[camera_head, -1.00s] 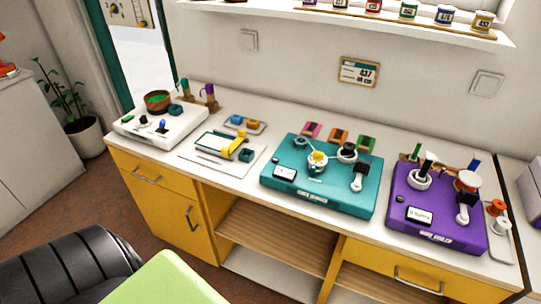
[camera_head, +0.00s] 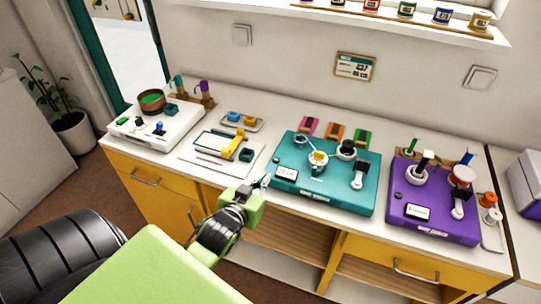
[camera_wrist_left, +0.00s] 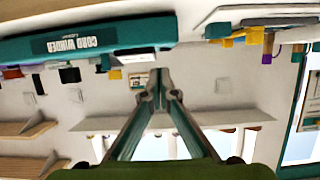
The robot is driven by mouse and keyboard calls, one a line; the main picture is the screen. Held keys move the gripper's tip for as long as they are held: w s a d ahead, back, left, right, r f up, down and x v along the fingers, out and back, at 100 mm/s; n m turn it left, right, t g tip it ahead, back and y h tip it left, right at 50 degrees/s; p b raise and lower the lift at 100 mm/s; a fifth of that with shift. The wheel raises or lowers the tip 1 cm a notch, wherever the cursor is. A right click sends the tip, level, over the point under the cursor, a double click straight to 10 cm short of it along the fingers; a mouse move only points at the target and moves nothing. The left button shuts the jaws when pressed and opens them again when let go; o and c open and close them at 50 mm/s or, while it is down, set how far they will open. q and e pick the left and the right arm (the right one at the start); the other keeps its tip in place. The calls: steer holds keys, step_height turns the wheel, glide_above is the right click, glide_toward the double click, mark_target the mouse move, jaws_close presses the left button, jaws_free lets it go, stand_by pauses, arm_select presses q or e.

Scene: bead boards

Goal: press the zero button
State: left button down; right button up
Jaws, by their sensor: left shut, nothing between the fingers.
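The teal board (camera_head: 330,196) stands on the counter with a small display (camera_head: 286,174) and a small dark button (camera_head: 281,160) beside it. The purple board (camera_head: 465,230) at the right has a display (camera_head: 417,211) and a dark button (camera_head: 398,196). No marking legible here tells which button is the zero one. My left gripper (camera_head: 265,181) is shut and empty, at the teal board's front left corner; contact cannot be told. In the left wrist view its fingertips (camera_wrist_left: 160,84) meet below the teal board's front face (camera_wrist_left: 100,38), lettered CORD WINDER upside down. My right gripper is not shown.
A white board (camera_head: 160,139) with knobs and a bowl (camera_head: 151,101) stands at the left. A pale mat (camera_head: 205,160) with a yellow tool (camera_head: 233,142) lies between it and the teal board. Upright parts rise from the teal and purple boards.

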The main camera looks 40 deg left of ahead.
arm_select(q)
steer(key=shift+t, duration=0.5)
steer(key=r, duration=0.2)
steer(key=a+r, duration=0.1)
steer(key=r, duration=0.1)
steer(key=shift+w+a, duration=0.1)
steer(key=shift+w, duration=0.15)
steer(key=shift+w, duration=0.1)
steer(key=p, duration=0.2)
glide_above(273, 166)
steer(key=shift+w+f, duration=0.2)
steer(key=shift+f, duration=0.95)
step_height(273, 166, down, 3)
steer(key=shift+s+r, duration=0.1)
steer(key=shift+s, duration=0.05)
steer(key=shift+f, duration=0.7)
